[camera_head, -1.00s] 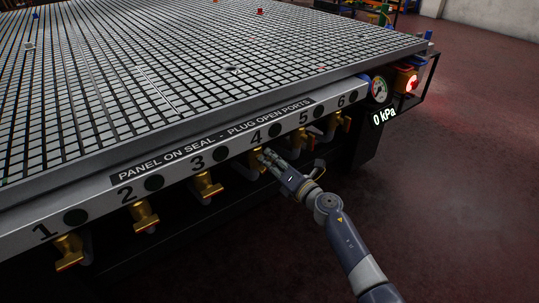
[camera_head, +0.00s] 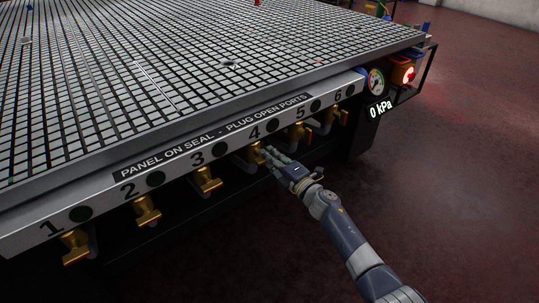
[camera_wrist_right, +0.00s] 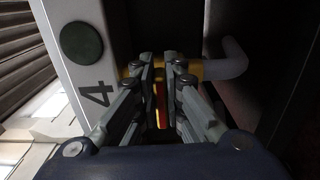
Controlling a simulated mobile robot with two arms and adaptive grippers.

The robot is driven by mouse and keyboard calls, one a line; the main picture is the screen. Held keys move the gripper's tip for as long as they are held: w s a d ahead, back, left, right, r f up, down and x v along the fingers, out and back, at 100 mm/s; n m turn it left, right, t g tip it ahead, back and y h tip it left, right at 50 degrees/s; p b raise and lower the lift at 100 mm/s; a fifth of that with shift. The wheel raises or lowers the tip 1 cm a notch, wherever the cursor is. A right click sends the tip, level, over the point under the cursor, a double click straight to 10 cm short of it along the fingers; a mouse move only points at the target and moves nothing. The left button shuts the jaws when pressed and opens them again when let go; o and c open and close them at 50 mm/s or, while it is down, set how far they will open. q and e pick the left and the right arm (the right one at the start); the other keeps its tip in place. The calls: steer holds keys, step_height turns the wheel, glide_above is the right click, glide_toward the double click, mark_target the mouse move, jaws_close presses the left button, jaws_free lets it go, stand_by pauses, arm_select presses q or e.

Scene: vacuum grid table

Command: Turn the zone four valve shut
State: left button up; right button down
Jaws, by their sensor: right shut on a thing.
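The zone four valve (camera_head: 254,154) is a yellow valve below the number 4 on the table's front panel. My right gripper (camera_head: 266,151) reaches it from the right and is shut on its handle. In the right wrist view, the fingers of my right gripper (camera_wrist_right: 161,75) close around the valve's yellow and red handle (camera_wrist_right: 160,105), which is mostly hidden between them. A grey pipe (camera_wrist_right: 232,58) leads off from the valve. My left gripper is not in view.
Similar yellow valves, such as the zone three valve (camera_head: 208,180) and zone five valve (camera_head: 299,131), sit along the same panel (camera_head: 105,203). A gauge (camera_head: 376,82) and a 0 kPa display (camera_head: 381,109) are at the corner, beside a lit red lamp (camera_head: 408,75). The floor at right is clear.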

steer(key=shift+f, duration=0.15)
stand_by(0.3)
steer(key=c, duration=1.7)
jaws_free()
steer(key=shift+s+d, duration=0.1)
steer(key=v, duration=1.2)
